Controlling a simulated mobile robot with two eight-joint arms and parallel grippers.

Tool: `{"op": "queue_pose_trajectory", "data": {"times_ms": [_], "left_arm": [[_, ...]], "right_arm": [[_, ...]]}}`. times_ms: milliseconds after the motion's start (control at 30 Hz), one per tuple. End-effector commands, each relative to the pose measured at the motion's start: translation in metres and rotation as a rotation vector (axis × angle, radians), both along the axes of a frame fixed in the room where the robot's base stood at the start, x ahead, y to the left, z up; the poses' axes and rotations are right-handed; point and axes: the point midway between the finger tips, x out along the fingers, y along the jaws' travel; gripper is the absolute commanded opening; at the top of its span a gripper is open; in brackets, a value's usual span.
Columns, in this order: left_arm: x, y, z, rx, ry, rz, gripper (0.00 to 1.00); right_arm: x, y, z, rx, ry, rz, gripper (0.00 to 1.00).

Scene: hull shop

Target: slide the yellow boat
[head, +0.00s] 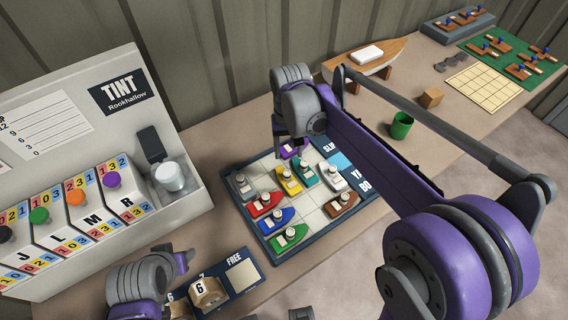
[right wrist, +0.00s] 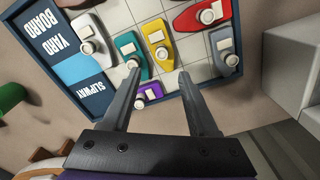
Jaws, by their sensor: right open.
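The yellow boat (head: 288,181) sits on the yard board (head: 264,246) among other boats, with the purple boat (head: 292,150) beyond it and the teal boat (head: 305,174) beside it. My right gripper (right wrist: 158,76) is open and empty; in the right wrist view its fingertips are apart, near the end of the yellow boat (right wrist: 158,42). The teal boat's end lies by the left finger, and the purple boat lies between the fingers. In the head view my right wrist hides the fingertips. Part of my left arm shows at the bottom left; its jaws are unclear.
Red, blue, green, brown, white and grey boats crowd the board, with some free squares among them. The tint cabinet (head: 95,150) stands left. A green cup (head: 401,125), wooden block (head: 431,97) and model hull (head: 365,60) stand beyond my right arm.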

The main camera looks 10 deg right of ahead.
Motion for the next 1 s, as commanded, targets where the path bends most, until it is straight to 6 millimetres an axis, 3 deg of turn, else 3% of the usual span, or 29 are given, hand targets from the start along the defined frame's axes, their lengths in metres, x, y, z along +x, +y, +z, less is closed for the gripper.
{"op": "queue_pose_trajectory", "data": {"times_ms": [167,600,800,1000], "left_arm": [[-0.001,0.000,-0.001,0.000,0.001,0.000,0.50],[-0.002,0.000,-0.007,0.000,0.004,0.000,0.50],[-0.003,0.000,-0.008,0.000,0.005,0.000,0.50],[-0.003,0.000,-0.008,0.000,0.005,0.000,0.50]], "right_arm": [[0.002,0.001,-0.013,-0.001,0.007,-0.001,0.60],[0.002,0.001,-0.090,0.000,0.005,-0.001,0.60],[0.002,0.001,-0.107,0.000,0.005,-0.001,0.60],[0.002,0.001,-0.109,-0.001,0.004,-0.001,0.60]]}}
